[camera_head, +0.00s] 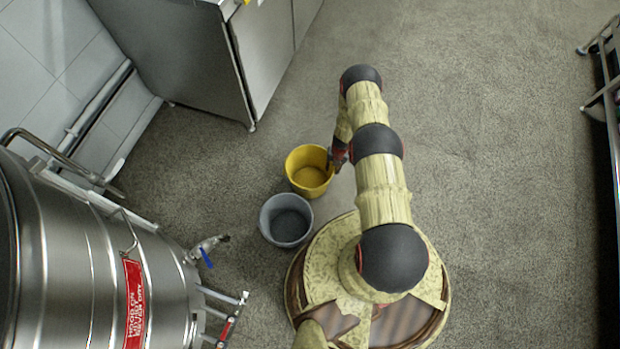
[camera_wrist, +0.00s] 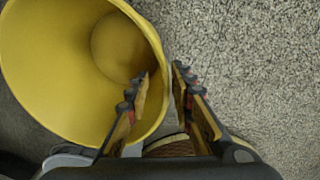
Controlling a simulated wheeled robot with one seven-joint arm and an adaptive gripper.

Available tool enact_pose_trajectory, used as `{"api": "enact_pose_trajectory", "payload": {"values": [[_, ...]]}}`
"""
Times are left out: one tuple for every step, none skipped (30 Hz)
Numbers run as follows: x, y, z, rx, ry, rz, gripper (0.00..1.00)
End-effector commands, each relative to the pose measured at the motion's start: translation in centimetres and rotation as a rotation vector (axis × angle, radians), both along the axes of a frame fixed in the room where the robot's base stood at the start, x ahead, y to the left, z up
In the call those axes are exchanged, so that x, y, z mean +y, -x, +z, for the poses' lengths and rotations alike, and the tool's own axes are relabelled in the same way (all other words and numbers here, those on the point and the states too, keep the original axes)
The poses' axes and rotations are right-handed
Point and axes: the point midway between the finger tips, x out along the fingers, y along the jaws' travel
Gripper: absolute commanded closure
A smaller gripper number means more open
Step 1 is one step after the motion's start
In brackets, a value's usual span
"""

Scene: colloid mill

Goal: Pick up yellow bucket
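The yellow bucket (camera_head: 310,178) stands upright and empty on the floor, left of my arm in the head view. My gripper (camera_head: 338,158) is at the bucket's right rim. In the wrist view, the yellow bucket (camera_wrist: 60,60) fills the upper left. My gripper (camera_wrist: 161,74) is open there, with its two fingers apart. The left finger overlaps the bucket's opening and the right finger is over the floor outside, so the rim appears between them. I cannot tell whether either finger touches the wall.
A grey bucket (camera_head: 288,222) stands close beside the yellow one, towards my base. A large steel tank (camera_head: 80,260) with a valve (camera_head: 207,248) is at the lower left. A steel cabinet (camera_head: 190,60) stands at the upper left. The floor (camera_head: 490,150) on the right is clear.

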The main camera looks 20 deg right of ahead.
Motion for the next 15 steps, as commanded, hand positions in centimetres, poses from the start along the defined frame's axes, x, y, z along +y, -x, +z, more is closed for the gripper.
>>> {"api": "enact_pose_trajectory", "payload": {"values": [[0.1, 0.0, -1.3, 0.001, 0.0, 0.001, 0.77], [0.2, 0.0, -1.7, 0.001, 0.0, 0.001, 0.77], [0.2, -0.1, -2.1, 0.001, 0.0, 0.001, 0.77], [0.2, -0.1, -2.4, 0.001, 0.0, 0.001, 0.77], [0.2, -0.1, -2.5, 0.0, 0.0, 0.001, 0.77], [0.2, -0.2, -2.5, -0.001, 0.001, 0.001, 0.77], [0.2, -0.2, -2.5, -0.001, 0.001, 0.001, 0.77], [0.2, -0.2, -2.5, -0.001, 0.001, 0.001, 0.77], [0.2, -0.2, -2.4, -0.001, 0.001, 0.001, 0.77], [0.2, -0.2, -2.4, -0.001, 0.001, 0.001, 0.77], [0.2, -0.2, -2.4, -0.001, 0.001, 0.001, 0.77], [0.2, -0.2, -2.4, -0.001, 0.001, 0.001, 0.77], [0.2, -0.2, -2.4, -0.001, 0.001, 0.001, 0.79], [0.2, -0.2, -2.4, -0.001, 0.001, 0.001, 0.81], [0.2, -0.2, -2.4, -0.001, 0.001, 0.001, 0.83]]}}
